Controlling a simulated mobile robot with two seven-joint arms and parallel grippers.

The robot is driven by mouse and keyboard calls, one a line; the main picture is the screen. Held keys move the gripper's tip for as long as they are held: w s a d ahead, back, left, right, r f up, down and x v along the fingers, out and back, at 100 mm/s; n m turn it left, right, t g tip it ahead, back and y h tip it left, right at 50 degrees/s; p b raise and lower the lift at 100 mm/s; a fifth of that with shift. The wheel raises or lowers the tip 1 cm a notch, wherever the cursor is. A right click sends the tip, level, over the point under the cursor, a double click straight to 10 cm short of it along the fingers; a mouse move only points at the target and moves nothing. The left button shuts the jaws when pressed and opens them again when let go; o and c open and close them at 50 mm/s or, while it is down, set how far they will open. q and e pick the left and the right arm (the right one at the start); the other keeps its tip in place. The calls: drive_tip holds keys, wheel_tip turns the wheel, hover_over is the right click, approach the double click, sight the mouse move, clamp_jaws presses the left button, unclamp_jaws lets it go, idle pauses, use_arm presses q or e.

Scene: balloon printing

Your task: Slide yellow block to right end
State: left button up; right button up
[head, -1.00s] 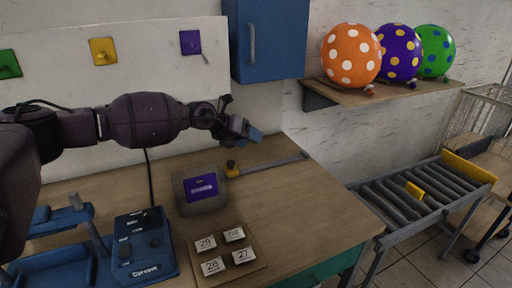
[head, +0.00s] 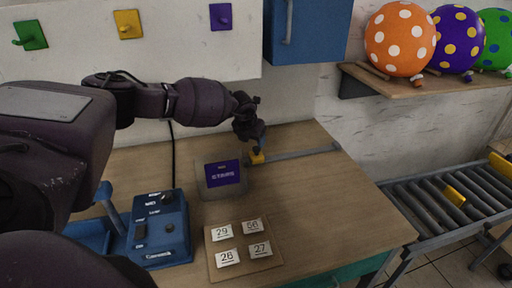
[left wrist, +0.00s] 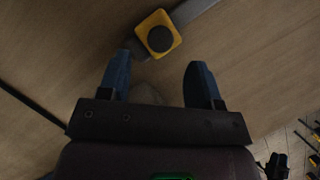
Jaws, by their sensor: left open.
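The yellow block (head: 257,158) with a dark round knob sits at the left end of a grey rail (head: 305,154) on the wooden table. The rail runs to the right toward the table's back right. My left gripper (head: 254,138) is just above the block in the head view. In the left wrist view my left gripper (left wrist: 158,82) is open and empty, its two blue fingers apart. The yellow block (left wrist: 158,34) lies just beyond the fingertips there, roughly between them, and the rail (left wrist: 192,10) leads off up and right.
A small box with a purple screen (head: 222,174) stands left of the block. A blue control box (head: 160,230) and a tray of number tiles (head: 243,243) are nearer. A blue cabinet (head: 308,30) hangs above. The table right of the tiles is clear.

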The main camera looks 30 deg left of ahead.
sight(256, 148)
use_arm(q)
drive_tip(key=shift+b+x, duration=0.3)
drive_tip(key=shift+x, duration=2.15)
clamp_jaws()
